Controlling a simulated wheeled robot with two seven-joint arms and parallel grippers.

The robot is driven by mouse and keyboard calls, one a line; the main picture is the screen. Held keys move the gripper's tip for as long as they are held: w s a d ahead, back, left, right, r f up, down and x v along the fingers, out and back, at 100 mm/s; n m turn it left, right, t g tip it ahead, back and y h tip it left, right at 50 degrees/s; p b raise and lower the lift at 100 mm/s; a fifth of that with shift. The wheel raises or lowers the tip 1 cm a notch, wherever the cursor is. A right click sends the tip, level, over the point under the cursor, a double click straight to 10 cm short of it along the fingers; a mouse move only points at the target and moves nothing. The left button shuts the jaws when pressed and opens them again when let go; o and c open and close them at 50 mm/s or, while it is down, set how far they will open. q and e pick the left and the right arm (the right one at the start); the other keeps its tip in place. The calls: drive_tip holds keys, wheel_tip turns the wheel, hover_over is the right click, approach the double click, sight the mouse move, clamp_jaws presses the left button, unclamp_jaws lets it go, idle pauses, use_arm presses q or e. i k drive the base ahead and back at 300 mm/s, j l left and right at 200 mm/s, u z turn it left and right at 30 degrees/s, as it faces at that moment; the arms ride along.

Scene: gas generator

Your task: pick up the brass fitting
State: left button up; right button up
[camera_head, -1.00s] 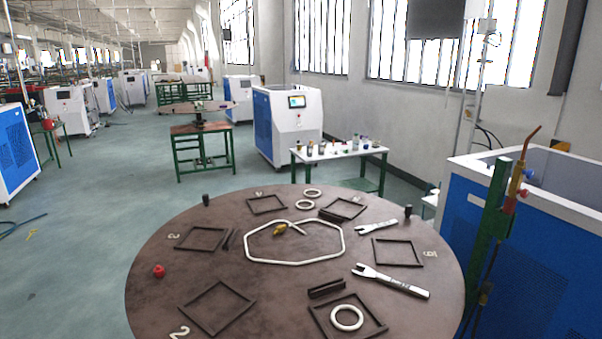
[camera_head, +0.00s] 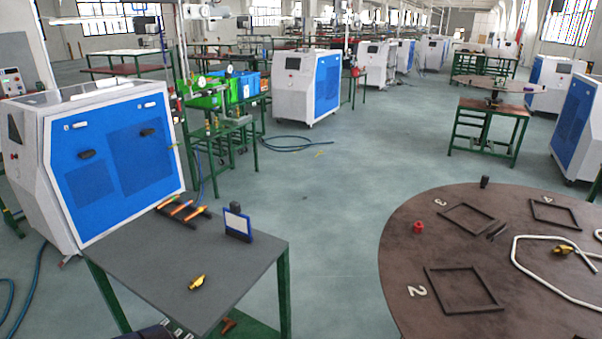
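A small brass fitting (camera_head: 197,283) lies on the grey top of a green-legged table (camera_head: 165,262) at the lower left, toward its front part. A second brass-coloured piece (camera_head: 563,249) lies on the round brown table (camera_head: 420,262) at the right, beside a white bent tube loop (camera_head: 530,268).
Open floor (camera_head: 320,230) lies between the grey and round tables.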

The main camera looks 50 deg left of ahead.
sight(198, 280)
drive_tip(key=u, duration=2.3)
